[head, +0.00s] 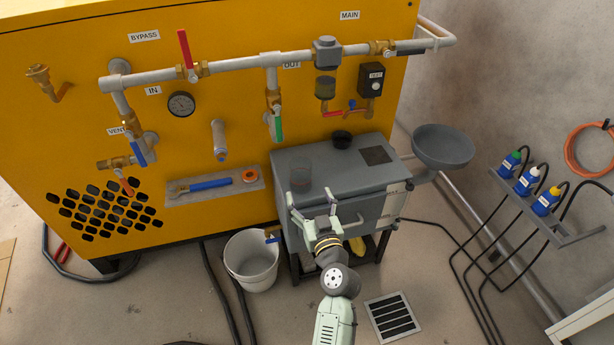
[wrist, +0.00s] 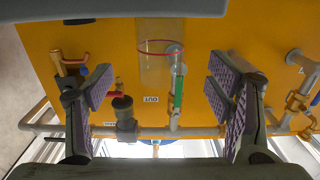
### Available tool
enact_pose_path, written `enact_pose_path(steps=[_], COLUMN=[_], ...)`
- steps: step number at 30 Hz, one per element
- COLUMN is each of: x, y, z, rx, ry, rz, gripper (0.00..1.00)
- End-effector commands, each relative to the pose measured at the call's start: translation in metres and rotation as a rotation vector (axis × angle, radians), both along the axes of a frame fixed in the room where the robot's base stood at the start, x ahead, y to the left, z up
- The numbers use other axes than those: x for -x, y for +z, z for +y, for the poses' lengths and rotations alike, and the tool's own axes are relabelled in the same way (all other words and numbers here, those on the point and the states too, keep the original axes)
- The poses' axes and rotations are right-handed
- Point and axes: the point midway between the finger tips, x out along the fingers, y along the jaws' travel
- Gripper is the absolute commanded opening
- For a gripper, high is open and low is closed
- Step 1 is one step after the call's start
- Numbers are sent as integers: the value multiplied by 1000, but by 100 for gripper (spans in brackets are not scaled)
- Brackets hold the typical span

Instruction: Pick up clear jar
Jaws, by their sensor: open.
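The clear jar (head: 301,178) is a see-through cylinder standing on the left part of the grey cabinet top (head: 330,158). In the wrist view, which is upside down, the jar (wrist: 155,68) shows with a red ring around it, centred between the finger pads. My gripper (head: 311,200) is open and empty at the cabinet's front edge, on the near side of the jar. In the wrist view its purple-padded fingers (wrist: 160,95) are wide apart, with the jar lying beyond them. No contact with the jar shows.
Pipes and valves line the yellow panel (head: 240,120) behind. A grey bowl (head: 442,148) is at the right; a white bucket (head: 251,262) stands on the floor.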

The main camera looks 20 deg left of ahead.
Motion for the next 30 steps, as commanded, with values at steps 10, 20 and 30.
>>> enact_pose_path(steps=[10, 20, 30], x=[-34, -71, -75], y=[4, 6, 4], z=[24, 48, 50], rx=[0, 1, 0], ry=[1, 2, 1], rz=[-2, -3, -2], gripper=[74, 74, 71])
